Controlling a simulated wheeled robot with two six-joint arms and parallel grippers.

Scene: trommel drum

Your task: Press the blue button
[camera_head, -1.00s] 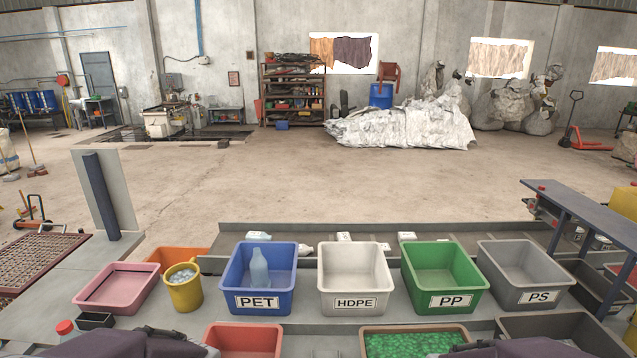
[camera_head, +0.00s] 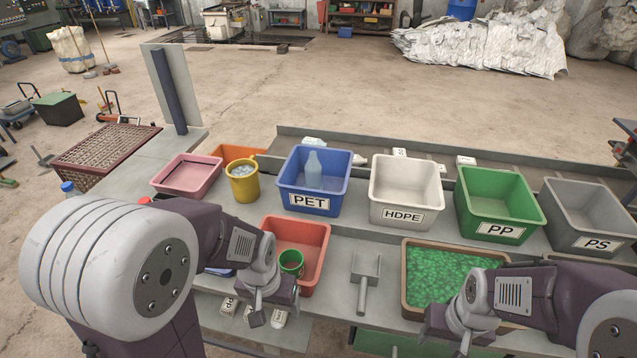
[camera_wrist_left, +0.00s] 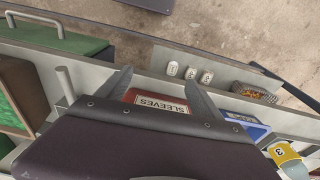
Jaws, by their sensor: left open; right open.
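I cannot make out a blue button in either view. My left gripper (camera_head: 267,318) hangs open and empty in front of the red bin (camera_head: 312,238), past the table's front edge. In the left wrist view the left gripper's fingers (camera_wrist_left: 157,88) are spread, with a red box labelled SLEEVES (camera_wrist_left: 160,103) showing between them. My right gripper (camera_head: 462,344) is at the lower right, in front of the tray of green flakes (camera_head: 410,290), and holds nothing that I can see.
Bins labelled PET (camera_head: 330,205), HDPE (camera_head: 405,214), PP (camera_head: 500,232) and PS (camera_head: 598,244) stand in a row behind. A yellow mug (camera_head: 243,187), pink bin (camera_head: 187,177) and upright panel (camera_head: 172,90) are at left. A grey scoop (camera_head: 365,270) lies between the red bin and flake tray.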

